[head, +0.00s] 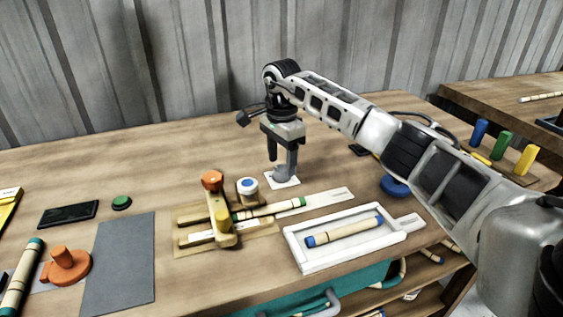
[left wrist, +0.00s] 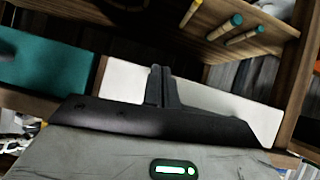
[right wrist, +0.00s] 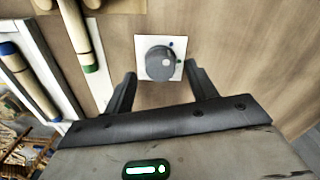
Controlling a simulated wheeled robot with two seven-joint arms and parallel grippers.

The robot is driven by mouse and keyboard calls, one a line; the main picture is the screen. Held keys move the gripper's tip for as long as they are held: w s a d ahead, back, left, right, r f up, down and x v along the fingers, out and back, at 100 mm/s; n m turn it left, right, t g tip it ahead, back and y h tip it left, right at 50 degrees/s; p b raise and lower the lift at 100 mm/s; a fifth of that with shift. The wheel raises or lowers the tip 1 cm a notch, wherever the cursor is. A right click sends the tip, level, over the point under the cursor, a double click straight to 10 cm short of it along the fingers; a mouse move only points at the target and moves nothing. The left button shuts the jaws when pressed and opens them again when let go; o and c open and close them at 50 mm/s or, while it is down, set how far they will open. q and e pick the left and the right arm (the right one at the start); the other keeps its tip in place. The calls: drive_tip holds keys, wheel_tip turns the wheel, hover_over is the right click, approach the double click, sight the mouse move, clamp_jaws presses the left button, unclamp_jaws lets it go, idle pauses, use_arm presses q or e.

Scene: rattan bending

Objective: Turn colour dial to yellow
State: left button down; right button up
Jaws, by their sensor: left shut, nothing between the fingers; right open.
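The colour dial (right wrist: 160,63) is a round grey knob with a pale dot, on a white square plate (right wrist: 142,44). In the head view the plate (head: 293,182) lies on the table, and the gripper partly hides the knob. My right gripper (right wrist: 160,75) is open, pointing down over the dial, its fingers to either side of the knob in the right wrist view; I cannot tell whether they touch it. My left gripper (left wrist: 160,86) is shut and empty, away from the dial.
A wooden jig (head: 217,215) with an orange knob and a blue-topped white button (head: 247,187) stand left of the dial. A white tray (head: 292,250) with a blue-ended stick lies in front. A blue disc (head: 394,187) is to the right.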

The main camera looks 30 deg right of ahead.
drive_tip(key=shift+f, duration=0.75)
drive_tip(key=c, duration=1)
